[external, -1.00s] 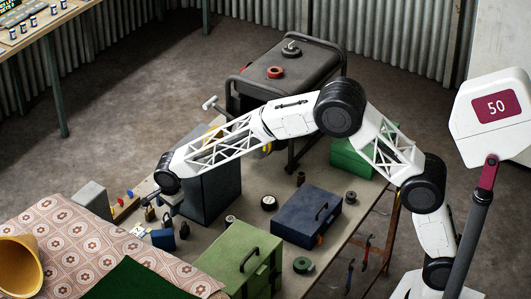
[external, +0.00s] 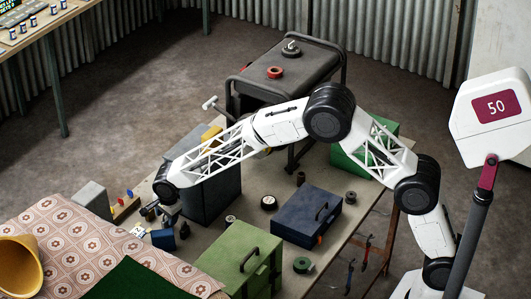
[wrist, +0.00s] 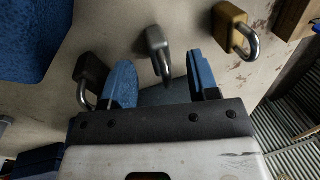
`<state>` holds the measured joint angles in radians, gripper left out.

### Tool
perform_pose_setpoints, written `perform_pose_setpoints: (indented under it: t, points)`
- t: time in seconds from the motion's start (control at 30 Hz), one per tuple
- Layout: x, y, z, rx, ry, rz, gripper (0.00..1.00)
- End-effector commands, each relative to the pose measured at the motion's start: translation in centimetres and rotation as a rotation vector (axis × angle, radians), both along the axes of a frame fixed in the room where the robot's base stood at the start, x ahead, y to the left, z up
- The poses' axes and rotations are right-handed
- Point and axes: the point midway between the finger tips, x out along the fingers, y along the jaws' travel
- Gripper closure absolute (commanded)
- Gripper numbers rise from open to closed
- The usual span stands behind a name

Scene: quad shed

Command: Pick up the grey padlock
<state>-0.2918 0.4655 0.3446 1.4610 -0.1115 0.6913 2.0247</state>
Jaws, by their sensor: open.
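The grey padlock (wrist: 156,42) lies on the table in the wrist view, ahead of my gripper (wrist: 159,62), with its shackle reaching between the two blue fingertips. The fingers stand apart on either side of the shackle, and nothing is gripped. A dark brownish padlock (wrist: 90,72) lies just left of the left finger. A brass padlock (wrist: 229,23) lies to the right, beyond the right finger. In the external view my gripper (external: 160,212) is low over the left part of the table, among small dark padlocks too small to tell apart by colour.
A blue object (external: 163,239) sits near the gripper and fills the wrist view's upper left (wrist: 30,35). A dark grey box (external: 212,196) stands right of the gripper, under the forearm. A green toolbox (external: 240,262), a navy case (external: 308,215) and a patterned cloth (external: 100,250) are nearby.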

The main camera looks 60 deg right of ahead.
Motion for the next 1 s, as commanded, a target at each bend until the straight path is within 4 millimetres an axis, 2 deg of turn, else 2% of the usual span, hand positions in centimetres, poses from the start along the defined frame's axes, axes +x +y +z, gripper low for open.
perform_pose_setpoints:
  t: [0.03,0.2,0.77,0.87,1.0]
  points:
    - [0.1,0.0,-0.7,-0.001,0.001,0.0,0.45]
    - [0.3,-0.1,-1.6,0.0,0.0,0.0,0.45]
    - [0.3,-0.1,-1.7,0.0,0.0,0.0,0.45]
    - [0.3,-0.1,-1.7,0.0,0.0,0.0,0.58]
    - [0.3,-0.1,-1.8,0.0,0.0,0.0,0.79]
